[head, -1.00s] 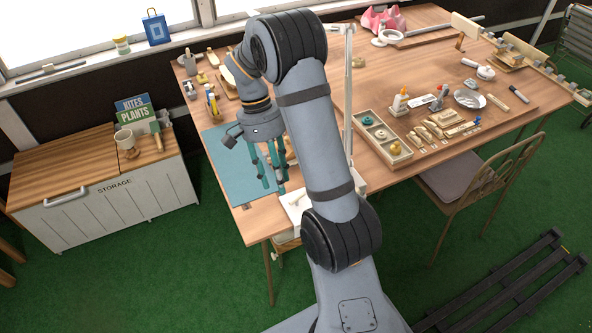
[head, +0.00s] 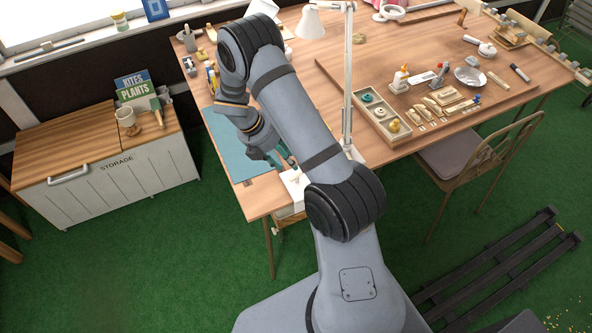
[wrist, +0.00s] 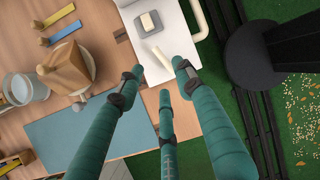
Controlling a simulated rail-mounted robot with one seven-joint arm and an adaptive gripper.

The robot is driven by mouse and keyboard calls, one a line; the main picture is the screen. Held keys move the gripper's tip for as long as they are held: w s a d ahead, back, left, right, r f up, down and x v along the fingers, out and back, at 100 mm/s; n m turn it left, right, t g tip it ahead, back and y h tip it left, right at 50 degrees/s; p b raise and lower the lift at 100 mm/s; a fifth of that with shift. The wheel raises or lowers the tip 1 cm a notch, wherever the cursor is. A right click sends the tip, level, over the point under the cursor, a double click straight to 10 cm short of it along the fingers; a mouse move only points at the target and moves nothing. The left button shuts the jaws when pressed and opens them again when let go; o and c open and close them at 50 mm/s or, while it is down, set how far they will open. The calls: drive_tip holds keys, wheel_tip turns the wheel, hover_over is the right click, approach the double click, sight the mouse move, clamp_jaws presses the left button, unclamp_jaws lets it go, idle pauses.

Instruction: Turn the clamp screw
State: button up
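I cannot clearly make out the clamp screw in either view. A white plate (head: 294,184) lies at the table's near edge by the lamp foot. In the wrist view the white plate (wrist: 172,48) carries a small pale block (wrist: 150,22) and a short cream rod (wrist: 163,57); a bent cream tube (wrist: 197,20) shows at its outer edge. My gripper (head: 283,157) is tilted toward this plate from the mat side. In the wrist view my gripper (wrist: 160,82) has its teal fingers apart, with nothing between the tips, over the plate's edge.
A teal mat (head: 230,148) lies flat on the table's left. The lamp post (head: 348,90) stands right beside my arm. A sectioned tray (head: 379,122) sits beyond it. A wooden figure-like object (wrist: 70,66) and a glass jar (wrist: 22,88) stand near my fingers.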

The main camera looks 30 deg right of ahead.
drive_tip(key=p+x, duration=0.1)
drive_tip(key=x, duration=0.7)
drive_tip(key=shift+f, duration=0.1)
drive_tip(key=shift+c, duration=0.6)
drive_tip(key=c, duration=0.7)
drive_tip(key=shift+s, duration=0.1)
clamp_jaws()
